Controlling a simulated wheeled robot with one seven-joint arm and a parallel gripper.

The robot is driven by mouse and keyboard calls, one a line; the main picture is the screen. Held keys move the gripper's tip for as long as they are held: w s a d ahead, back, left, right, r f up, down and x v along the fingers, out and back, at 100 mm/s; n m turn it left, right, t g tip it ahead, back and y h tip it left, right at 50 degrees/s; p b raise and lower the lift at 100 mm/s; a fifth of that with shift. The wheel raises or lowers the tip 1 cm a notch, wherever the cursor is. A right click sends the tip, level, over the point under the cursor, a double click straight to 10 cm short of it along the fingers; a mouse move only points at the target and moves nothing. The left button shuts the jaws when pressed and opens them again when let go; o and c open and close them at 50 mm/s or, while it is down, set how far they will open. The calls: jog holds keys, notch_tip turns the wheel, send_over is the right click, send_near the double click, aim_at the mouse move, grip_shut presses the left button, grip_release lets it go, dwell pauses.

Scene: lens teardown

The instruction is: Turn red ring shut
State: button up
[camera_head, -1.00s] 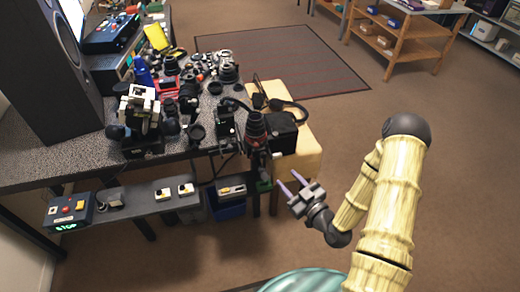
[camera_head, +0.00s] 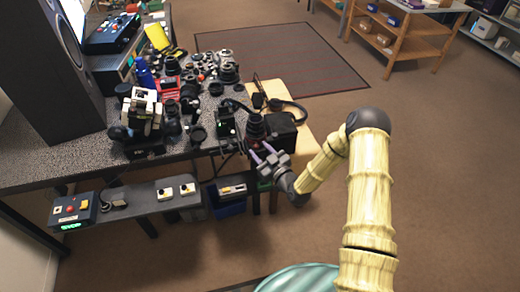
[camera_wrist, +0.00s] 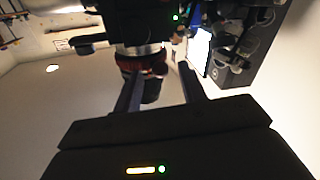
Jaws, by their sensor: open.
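The red ring (camera_wrist: 140,64) shows in the wrist view as a dark red band around a black lens barrel, below a silver band (camera_wrist: 138,50). In the head view the dark lens (camera_head: 256,124) stands at the bench's right end, and its lower part is partly hidden by my gripper. My gripper (camera_head: 261,151) is open, its purple fingers pointing at the lens. In the wrist view my gripper (camera_wrist: 160,72) has its fingers apart, with the red ring and a dark lower piece (camera_wrist: 152,91) showing between them. I cannot tell whether either finger touches the ring.
The bench (camera_head: 60,160) is crowded with lenses and camera parts left of the gripper. A black box (camera_head: 281,133) with a cable stands close by on a yellowish block. A lower shelf holds a control box (camera_head: 73,209) and several switches.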

jog(key=shift+w+a, duration=0.2)
jog(key=shift+w, duration=0.05)
grip_shut()
jog(key=shift+a, duration=0.15)
jog(key=shift+s+a+m+t+h+b, duration=0.15)
jog(key=shift+a+m+t+h, duration=0.2)
jog(key=shift+h, duration=0.3)
jog(key=shift+w+a+m+t+h+b, duration=0.1)
jog(key=shift+a+m+t+h+b, duration=0.15)
jog(key=shift+m+h, duration=0.35)
jog(key=shift+s+a+m+t+h+b, duration=0.1)
jog(key=shift+a+m+t+h, duration=0.1)
jog(key=shift+m+t+h, duration=0.4)
